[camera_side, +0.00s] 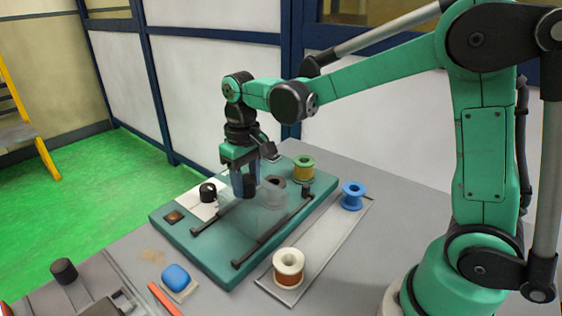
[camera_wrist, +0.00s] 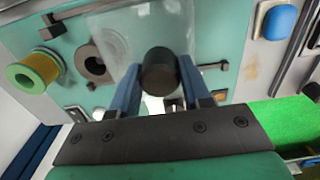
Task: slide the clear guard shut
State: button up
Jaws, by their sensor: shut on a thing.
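The clear guard (camera_side: 268,197) is a see-through cover on the green base plate, between two dark rails (camera_side: 262,243). It also shows in the wrist view as a pale clear sheet (camera_wrist: 200,50). My gripper (camera_side: 243,192) points down at the guard's left part. In the wrist view its blue fingers (camera_wrist: 158,92) are shut on a black round knob (camera_wrist: 159,70), which appears to be the guard's handle. A dark ring-shaped part (camera_wrist: 95,66) sits beside the guard's edge in the wrist view.
A green-flanged spool (camera_side: 303,167) stands at the plate's back corner. A blue spool (camera_side: 353,195) and a white-flanged copper spool (camera_side: 288,268) stand on a tray at right. A black knob (camera_side: 208,192) stands left of my gripper. A blue block (camera_side: 175,277) lies in front.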

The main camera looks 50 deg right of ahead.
jog(key=shift+d, duration=3.2)
jog(key=o, duration=0.9)
notch_tip(320, 180, up, 6)
jog(key=shift+s+a, duration=0.1)
